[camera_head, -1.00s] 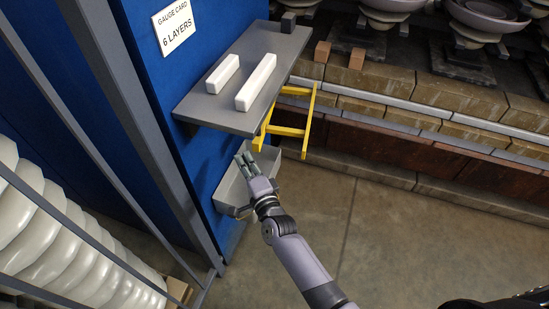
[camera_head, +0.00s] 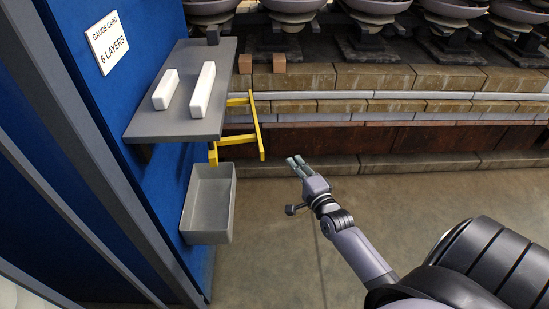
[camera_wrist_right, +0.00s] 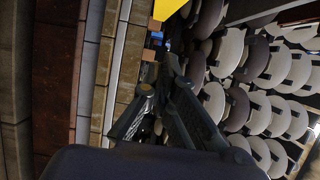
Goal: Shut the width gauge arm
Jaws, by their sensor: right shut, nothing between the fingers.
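The yellow width gauge arm (camera_head: 257,128) is a bar frame that sticks out to the right from under the grey shelf in the head view. Part of it is hidden by the shelf. A piece of yellow (camera_wrist_right: 166,8) also shows at the top of the right wrist view. My right gripper (camera_head: 295,161) is shut and empty. It is to the right of and nearer than the yellow arm in the picture, with a visible gap between them. In the right wrist view its fingers (camera_wrist_right: 168,62) point up toward the yellow piece. My left gripper is not in view.
The grey shelf (camera_head: 175,126) on the blue panel (camera_head: 75,95) carries two white blocks (camera_head: 203,90) and a small dark block. A grey bin (camera_head: 208,205) hangs below. A gauge card (camera_head: 107,42) reads 6 LAYERS. The floor at right is clear.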

